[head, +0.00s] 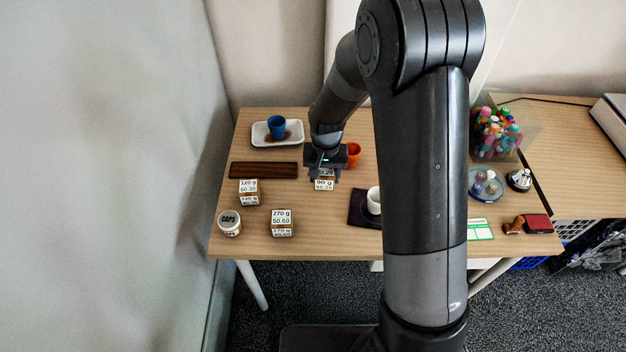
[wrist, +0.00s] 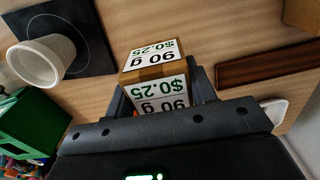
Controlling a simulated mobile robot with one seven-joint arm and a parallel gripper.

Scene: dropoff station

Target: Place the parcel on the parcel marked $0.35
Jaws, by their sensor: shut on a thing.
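My gripper (head: 324,172) is shut on a small brown parcel (wrist: 155,75) with white labels reading 90 g and $0.25. The held parcel also shows in the head view (head: 324,185), below the jaws; its height over the table is hard to tell. The parcel marked 120 g and $0.35 (head: 248,192) stands upright on the table, left of my gripper, with nothing on top. A plain brown box corner (wrist: 303,14) at the upper right of the wrist view shows no readable label.
A parcel marked 270 g and $0.60 (head: 282,222) and a CAPS jar (head: 229,223) stand near the front. A dark brown board (head: 263,170) lies behind the $0.35 parcel. A white cup (head: 374,200) on a dark mat (head: 358,212) and an orange cup (head: 354,154) stand rightward.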

